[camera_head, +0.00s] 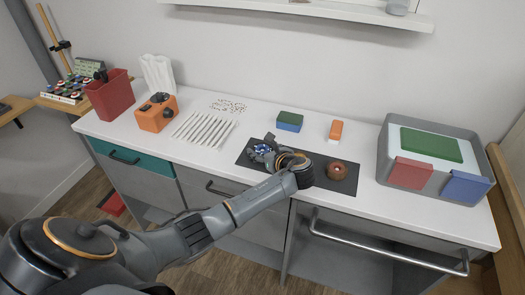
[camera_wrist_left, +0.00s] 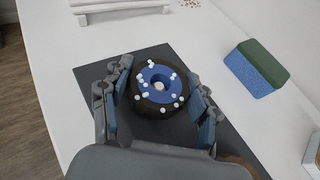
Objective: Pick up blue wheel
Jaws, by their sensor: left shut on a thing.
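The blue wheel (camera_wrist_left: 152,73) has a dark tyre, a blue hub and several small white dots on its face. In the left wrist view it sits between the two fingers of my left gripper (camera_wrist_left: 161,92), which press on its tyre from both sides. In the head view my left gripper (camera_head: 264,149) is over the left part of the dark mat (camera_head: 345,188), and only a little of the wheel's blue shows. I cannot tell whether the wheel touches the mat. My right gripper is not in view.
A wheel with an orange-brown hub (camera_head: 337,171) stands right of my gripper. Behind are a green-and-blue block (camera_head: 290,121) and an orange-and-white block (camera_head: 336,130). White rods (camera_head: 204,129) and an orange box (camera_head: 156,113) lie left; a grey bin (camera_head: 390,143) stands right.

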